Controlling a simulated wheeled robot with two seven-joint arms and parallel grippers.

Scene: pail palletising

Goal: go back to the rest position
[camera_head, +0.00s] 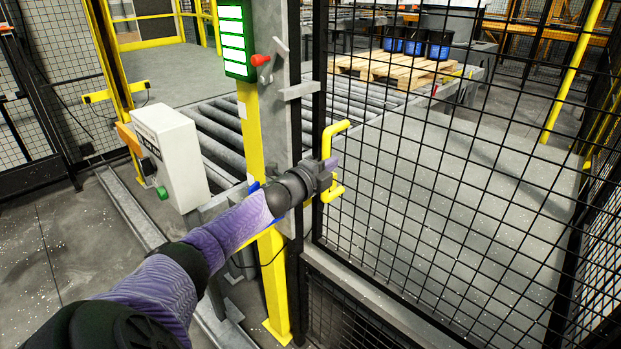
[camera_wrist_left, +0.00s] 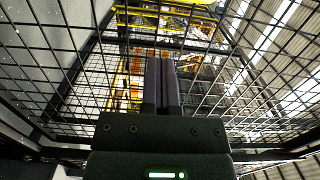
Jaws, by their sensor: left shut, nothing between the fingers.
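My left arm, purple with black joints, reaches in from the lower left in the head view. My left gripper (camera_head: 328,170) is at the yellow handle (camera_head: 340,127) on the edge of the mesh gate (camera_head: 440,180) and covers the handle's middle. I cannot tell whether it touches the handle. In the left wrist view the two dark fingers (camera_wrist_left: 162,82) are together, with nothing between them, against the black mesh. My right gripper is not in view.
A yellow post with a lit green panel (camera_head: 236,40) stands left of the gate. A white box with a green button (camera_head: 163,193) is beside the roller conveyor (camera_head: 215,135). Behind the mesh, dark pails with blue bands (camera_head: 415,46) stand on a wooden pallet (camera_head: 385,70).

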